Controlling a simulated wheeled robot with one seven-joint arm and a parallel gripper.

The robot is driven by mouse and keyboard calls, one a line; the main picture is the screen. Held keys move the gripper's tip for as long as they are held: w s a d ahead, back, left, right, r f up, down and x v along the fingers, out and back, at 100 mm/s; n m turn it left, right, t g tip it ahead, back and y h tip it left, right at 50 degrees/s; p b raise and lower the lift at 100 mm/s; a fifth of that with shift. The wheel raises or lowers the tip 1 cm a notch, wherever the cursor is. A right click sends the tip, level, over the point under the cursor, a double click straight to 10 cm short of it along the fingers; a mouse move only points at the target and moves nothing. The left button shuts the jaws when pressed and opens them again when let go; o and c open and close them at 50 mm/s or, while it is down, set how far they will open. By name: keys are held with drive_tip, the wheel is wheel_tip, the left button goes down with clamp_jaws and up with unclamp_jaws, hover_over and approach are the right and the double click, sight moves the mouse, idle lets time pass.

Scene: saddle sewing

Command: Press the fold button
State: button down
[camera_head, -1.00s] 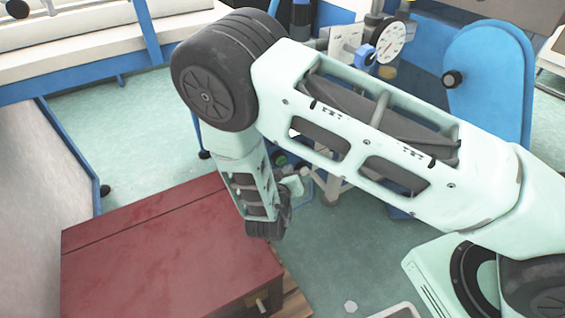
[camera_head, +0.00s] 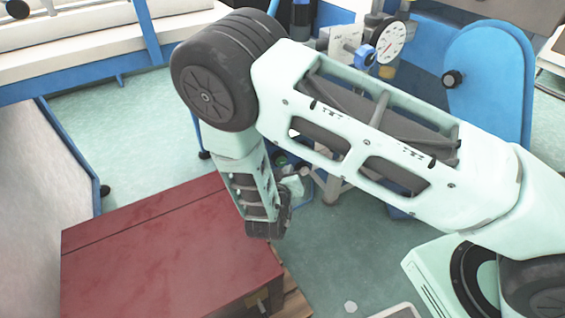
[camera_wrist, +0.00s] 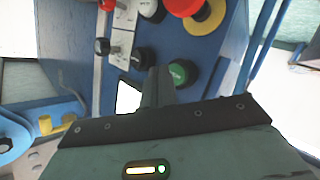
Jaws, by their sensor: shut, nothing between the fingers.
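In the wrist view, a blue control panel (camera_wrist: 205,55) carries a green button (camera_wrist: 182,73), black buttons (camera_wrist: 143,59) and a red mushroom button (camera_wrist: 184,6) on a yellow ring. White label plates (camera_wrist: 121,45) sit at the upper left of the panel, with writing too small to read. I cannot tell which button is the fold button. My gripper (camera_wrist: 159,75) is shut and empty, its fingertips over the panel between a black button and the green button. Contact with either one cannot be told.
A red-topped cabinet (camera_head: 165,250) stands below my wrist in the head view. A blue rounded guard (camera_head: 490,85) and a dial gauge (camera_head: 389,42) stand behind my arm. Green floor (camera_head: 350,265) is open to the cabinet's right. Blue bars (camera_wrist: 265,50) run along the panel's right side.

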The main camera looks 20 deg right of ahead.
drive_tip(key=shift+w, duration=0.15)
idle(0.7)
drive_tip(key=shift+w, duration=0.3)
drive_tip(key=shift+w+a, duration=0.15)
drive_tip(key=shift+w, duration=0.4)
idle(0.7)
drive_tip(key=shift+s, duration=0.1)
drive_tip(key=shift+s+p, duration=0.45)
drive_tip(key=shift+s, duration=0.45)
drive_tip(key=s, duration=0.2)
drive_tip(key=s+d+p, duration=0.1)
drive_tip(key=s, duration=0.2)
drive_tip(key=shift+d, duration=0.15)
drive_tip(key=shift+w, duration=0.1)
idle(0.8)
